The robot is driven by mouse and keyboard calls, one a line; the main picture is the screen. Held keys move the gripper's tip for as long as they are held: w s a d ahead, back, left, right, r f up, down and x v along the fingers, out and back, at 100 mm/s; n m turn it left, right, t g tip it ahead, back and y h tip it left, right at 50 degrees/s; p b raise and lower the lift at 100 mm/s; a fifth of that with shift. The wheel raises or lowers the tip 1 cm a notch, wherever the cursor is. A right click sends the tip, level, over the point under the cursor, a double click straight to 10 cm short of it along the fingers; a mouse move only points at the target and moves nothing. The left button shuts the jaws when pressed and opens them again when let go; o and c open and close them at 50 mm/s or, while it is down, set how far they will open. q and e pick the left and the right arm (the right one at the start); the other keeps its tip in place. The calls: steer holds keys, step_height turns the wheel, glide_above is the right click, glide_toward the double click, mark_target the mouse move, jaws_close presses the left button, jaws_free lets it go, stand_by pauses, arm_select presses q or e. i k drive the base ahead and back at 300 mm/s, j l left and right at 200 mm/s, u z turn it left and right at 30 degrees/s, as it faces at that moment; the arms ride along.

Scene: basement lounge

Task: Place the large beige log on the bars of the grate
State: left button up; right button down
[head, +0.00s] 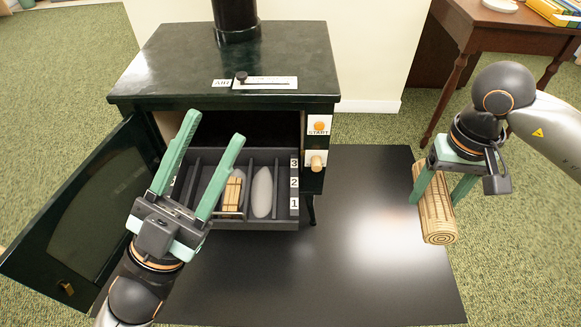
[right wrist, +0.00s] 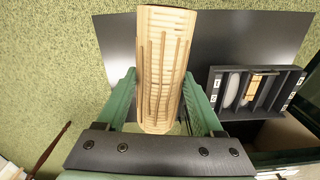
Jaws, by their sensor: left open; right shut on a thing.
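The large beige log (head: 435,212) has ringed ends and long carved lines. My right gripper (head: 436,196) is shut on it, one finger on each side, at the right edge of the black floor mat. It appears held above the floor. It also fills the middle of the right wrist view (right wrist: 164,68) between the fingers. The grate (head: 284,157) is a dark, pulled-out tray with dividing bars and the numbers 1, 2, 3 on its right side. My left gripper (head: 213,132) is open and empty over the tray's left part, hiding some of it.
In the tray lie a small light wooden bundle (head: 232,190) and a grey oval piece (head: 263,192). The dark green stove (head: 236,60) stands behind, its door (head: 75,215) swung open to the left. The mat (head: 350,240) between tray and log is clear. A wooden table (head: 510,30) stands back right.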

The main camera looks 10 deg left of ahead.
mark_target(249, 192)
steer(key=i+j+u, duration=0.1)
steer(key=i+j, duration=0.25)
steer(key=j, duration=0.2)
steer(key=i+j+u, duration=0.15)
steer(key=i+j, duration=0.15)
steer(key=j, duration=0.2)
